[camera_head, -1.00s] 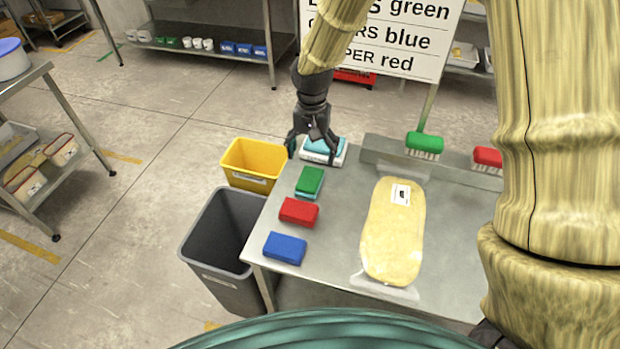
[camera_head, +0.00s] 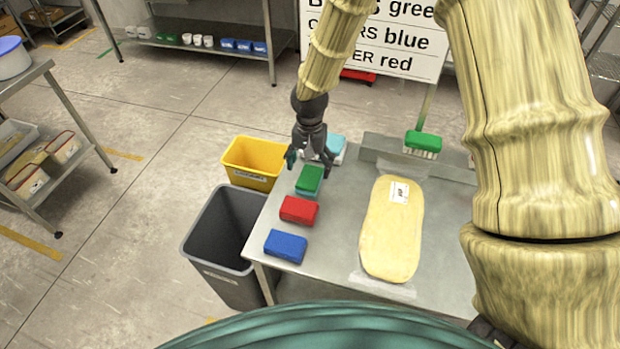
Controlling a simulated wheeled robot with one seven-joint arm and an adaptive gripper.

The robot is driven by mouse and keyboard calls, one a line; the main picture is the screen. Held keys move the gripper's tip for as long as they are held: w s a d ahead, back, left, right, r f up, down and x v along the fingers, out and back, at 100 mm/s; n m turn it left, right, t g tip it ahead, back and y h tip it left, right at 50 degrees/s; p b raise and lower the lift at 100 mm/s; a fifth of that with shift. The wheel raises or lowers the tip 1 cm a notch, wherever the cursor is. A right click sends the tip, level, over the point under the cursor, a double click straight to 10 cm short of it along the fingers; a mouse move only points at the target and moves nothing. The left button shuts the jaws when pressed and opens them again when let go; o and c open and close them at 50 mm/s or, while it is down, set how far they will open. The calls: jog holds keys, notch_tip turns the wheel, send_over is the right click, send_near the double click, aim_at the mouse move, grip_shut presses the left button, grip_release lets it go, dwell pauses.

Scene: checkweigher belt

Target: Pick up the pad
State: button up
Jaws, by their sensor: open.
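Several pads lie along the left side of the steel table (camera_head: 340,215). The green pad (camera_head: 309,180) is farthest back of the front three, then the red pad (camera_head: 299,211), then the blue pad (camera_head: 286,246) near the front left corner. My gripper (camera_head: 309,168) is open, pointing down over the far end of the green pad, with one finger to each side. I cannot tell its exact height above the pad. A light blue item (camera_head: 335,145) sits behind the gripper, partly hidden by it.
A wrapped yellowish slab (camera_head: 391,232) lies right of the pads. A green brush (camera_head: 423,142) stands at the back. A yellow bin (camera_head: 254,162) and a grey bin (camera_head: 222,240) stand left of the table. A sign (camera_head: 385,45) is behind.

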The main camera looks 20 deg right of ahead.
aim_at(310, 176)
jog(key=shift+w+d+f+p, duration=0.15)
jog(key=shift+f+p, duration=0.35)
jog(key=shift+f, duration=0.75)
jog(key=shift+w+f+p, duration=0.1)
jog(key=shift+f+p, duration=0.35)
jog(key=shift+f, duration=0.75)
jog(key=c, duration=1.2)
jog(key=shift+r, duration=0.2)
jog(key=shift+r+b, duration=0.5)
jog(key=shift+r, duration=0.1)
jog(key=shift+r+b, duration=0.4)
jog(key=shift+r, duration=0.4)
jog(key=s+a+b, duration=0.1)
jog(key=s, duration=0.4)
jog(key=s+a+r+b, duration=0.1)
jog(key=s+a+b, duration=0.1)
jog(key=s, duration=0.3)
jog(key=s+a+r+b, duration=0.1)
jog(key=s, duration=0.4)
jog(key=shift+s+a, duration=0.15)
jog(key=shift+s, duration=0.1)
